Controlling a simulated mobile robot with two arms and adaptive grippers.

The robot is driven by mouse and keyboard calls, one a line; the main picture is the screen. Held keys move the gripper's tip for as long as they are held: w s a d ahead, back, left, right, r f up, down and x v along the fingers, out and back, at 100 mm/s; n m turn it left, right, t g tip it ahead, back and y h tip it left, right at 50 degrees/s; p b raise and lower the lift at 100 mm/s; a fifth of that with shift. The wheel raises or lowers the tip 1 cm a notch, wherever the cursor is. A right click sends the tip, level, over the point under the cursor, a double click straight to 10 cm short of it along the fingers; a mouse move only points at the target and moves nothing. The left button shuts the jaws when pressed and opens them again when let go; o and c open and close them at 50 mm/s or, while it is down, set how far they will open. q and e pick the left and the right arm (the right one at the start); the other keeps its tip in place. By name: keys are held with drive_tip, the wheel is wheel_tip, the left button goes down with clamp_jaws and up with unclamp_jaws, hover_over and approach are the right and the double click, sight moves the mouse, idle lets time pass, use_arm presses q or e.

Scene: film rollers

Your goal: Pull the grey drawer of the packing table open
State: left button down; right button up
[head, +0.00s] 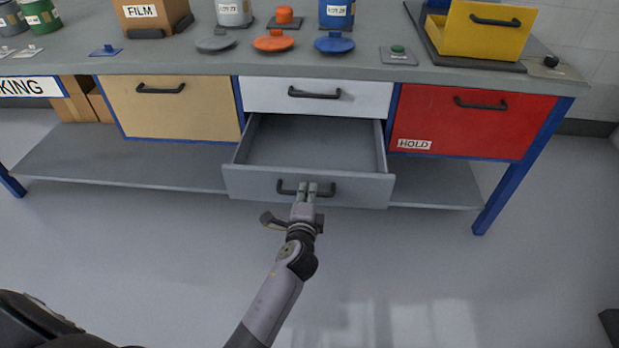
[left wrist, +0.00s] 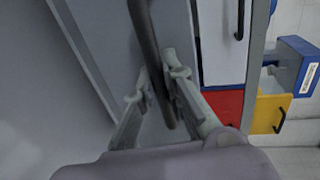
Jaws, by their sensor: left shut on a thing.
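The grey drawer (head: 240,183) of the packing table (head: 360,62) stands pulled out below the white drawer (head: 270,96), and its inside looks empty. Its dark bar handle (head: 327,190) is on the front panel. My left gripper (head: 308,188) is shut on this handle. In the left wrist view the two fingers of my left gripper (left wrist: 160,82) lie on either side of the dark handle (left wrist: 143,35), with the grey drawer front (left wrist: 105,40) behind. My right gripper is not in view.
A tan drawer (head: 125,108) is left of the white drawer and a red drawer (head: 470,125) marked HOLD is on the right, both shut. A lower shelf (head: 120,160) runs behind the grey drawer. A blue table leg (head: 510,190) stands at right. The floor in front (head: 420,270) is clear.

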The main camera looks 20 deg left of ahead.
use_arm(q)
drive_tip(key=shift+f+v, duration=0.25)
drive_tip(key=shift+v, duration=0.95)
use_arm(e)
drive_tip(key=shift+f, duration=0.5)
use_arm(q)
drive_tip(key=c, duration=1.7)
unclamp_jaws()
drive_tip(key=shift+o, duration=0.2)
drive_tip(key=shift+s, duration=0.1)
drive_tip(key=v, duration=0.7)
drive_tip(key=shift+s, duration=0.2)
drive_tip(key=shift+d, duration=0.1)
